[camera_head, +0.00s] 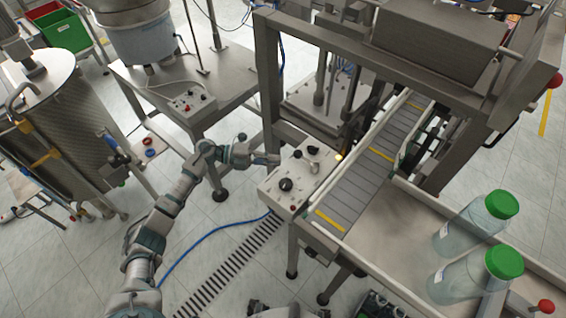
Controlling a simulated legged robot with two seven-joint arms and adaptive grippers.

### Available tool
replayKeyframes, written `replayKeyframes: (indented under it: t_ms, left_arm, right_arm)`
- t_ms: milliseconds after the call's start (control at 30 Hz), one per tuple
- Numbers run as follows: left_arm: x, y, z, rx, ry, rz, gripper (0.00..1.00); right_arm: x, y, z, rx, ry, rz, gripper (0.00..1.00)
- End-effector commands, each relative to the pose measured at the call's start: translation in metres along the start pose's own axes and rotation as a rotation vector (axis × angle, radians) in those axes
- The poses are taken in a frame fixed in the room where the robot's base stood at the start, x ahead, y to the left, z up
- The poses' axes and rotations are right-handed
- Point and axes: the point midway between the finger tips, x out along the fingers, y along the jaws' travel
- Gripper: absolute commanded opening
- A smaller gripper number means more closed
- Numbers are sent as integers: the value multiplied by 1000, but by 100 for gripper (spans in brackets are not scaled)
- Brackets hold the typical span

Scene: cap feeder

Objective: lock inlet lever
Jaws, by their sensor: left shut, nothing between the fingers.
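My left arm comes up from the bottom left, and its gripper (270,159) is shut and empty. It is at the left edge of the control box (288,187), which has black knobs and small buttons on its top. At this size I cannot tell whether the fingertips touch the box. I cannot make out for sure which part is the inlet lever. A small yellow piece (339,157) shows behind the box, beside the conveyor. A red ball knob (555,81) is at the far right on the machine frame. My right gripper is not clearly visible.
A conveyor (362,187) with yellow stripes runs through the metal frame (268,75). Two green-capped bottles (468,228) stand on the right tray. A second red knob (546,306) is at the bottom right. A steel tank (75,120) stands left. A blue hose (205,236) crosses the floor.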

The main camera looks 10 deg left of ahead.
Motion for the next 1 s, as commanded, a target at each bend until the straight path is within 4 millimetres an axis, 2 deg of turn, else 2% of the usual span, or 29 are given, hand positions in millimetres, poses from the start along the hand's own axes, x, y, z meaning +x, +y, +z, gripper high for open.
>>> replayKeyframes:
  t_ms: [33, 200, 400, 700, 1000]
  left_arm:
    - [-15, 3, 3, -1, -7, 3, 0]
    - [-51, 3, 9, -3, -7, 4, 0]
    - [-75, 0, 8, -1, -6, 6, 0]
    - [-87, 0, 9, -2, -4, 2, 0]
    - [-87, 0, 9, -1, -5, 2, 0]
  right_arm:
    - [0, 0, -8, 1, 11, 0, 40]
    - [-5, 2, -20, 2, 12, -1, 40]
    - [-11, 3, -28, 4, 19, -4, 40]
    - [-14, 3, -32, 3, 16, 2, 40]
    - [-14, 3, -34, 3, 18, 2, 40]
